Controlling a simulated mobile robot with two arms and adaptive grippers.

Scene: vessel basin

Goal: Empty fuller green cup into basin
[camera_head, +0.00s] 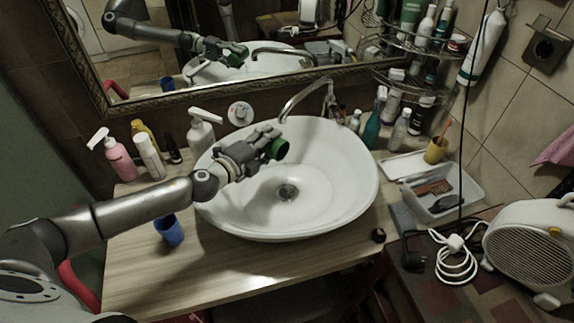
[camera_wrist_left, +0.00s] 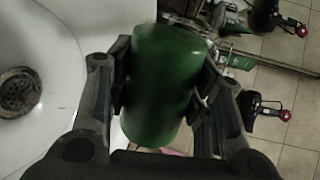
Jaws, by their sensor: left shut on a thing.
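My left gripper (camera_head: 262,146) is shut on a green cup (camera_head: 277,149) and holds it above the white basin (camera_head: 340,206). In the head view the cup is tilted on its side, with its dark opening toward the right. In the left wrist view the same green cup (camera_wrist_left: 163,85) sits between both fingers, and the basin (camera_wrist_left: 60,40) with its drain (camera_wrist_left: 18,92) is at the left. What is inside the cup cannot be seen, and no liquid stream shows. My right gripper is not in view.
A blue cup (camera_head: 169,230) stands on the wooden counter (camera_head: 240,265) left of the basin. The faucet (camera_head: 308,96) rises behind the basin. Soap bottles (camera_head: 120,158) stand at the left. A clear tray (camera_head: 445,192) and a yellow cup (camera_head: 436,150) are at the right.

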